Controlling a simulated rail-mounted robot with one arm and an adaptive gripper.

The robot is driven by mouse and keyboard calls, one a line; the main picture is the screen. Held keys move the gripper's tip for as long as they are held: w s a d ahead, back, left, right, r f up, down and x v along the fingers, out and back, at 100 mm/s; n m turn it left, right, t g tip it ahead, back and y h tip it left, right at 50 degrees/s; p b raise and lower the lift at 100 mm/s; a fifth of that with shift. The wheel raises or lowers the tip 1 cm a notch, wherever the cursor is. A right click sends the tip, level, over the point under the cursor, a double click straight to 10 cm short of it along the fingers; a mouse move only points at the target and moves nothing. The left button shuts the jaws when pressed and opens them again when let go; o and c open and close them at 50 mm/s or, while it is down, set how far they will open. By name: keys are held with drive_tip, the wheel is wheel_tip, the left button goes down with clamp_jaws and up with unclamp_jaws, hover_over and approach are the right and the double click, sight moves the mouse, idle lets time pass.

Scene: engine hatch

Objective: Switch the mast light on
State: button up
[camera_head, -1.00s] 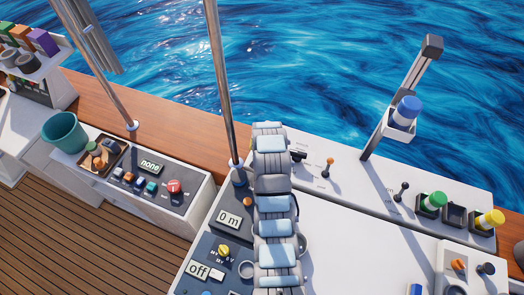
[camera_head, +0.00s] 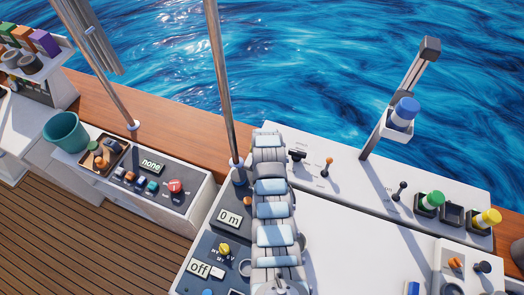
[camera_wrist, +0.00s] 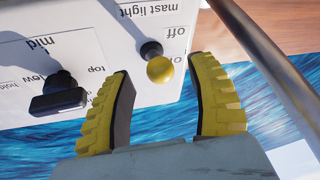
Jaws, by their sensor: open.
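The mast light switch (camera_wrist: 160,70) is a small lever with a yellow knob on a white panel in the wrist view. The upside-down label "mast light" is printed above it, and "off" is printed to its right. My gripper (camera_wrist: 166,74) is open, with a yellow-and-black finger on either side of the knob. The knob shows in the gap near the fingertips, and no contact is visible. In the head view my arm hides the gripper and this switch.
A black handle (camera_wrist: 58,97) with a "mid" label sits left of the gripper. A metal pole (camera_wrist: 270,55) stands close on the right. In the head view, an orange-knobbed lever (camera_head: 328,162) and a post with a blue lamp (camera_head: 405,108) stand on the panel right of my arm.

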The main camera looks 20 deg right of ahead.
drive_tip(key=shift+x, duration=0.85)
drive_tip(key=shift+w+f, duration=0.25)
drive_tip(key=shift+f, duration=0.25)
clamp_jaws()
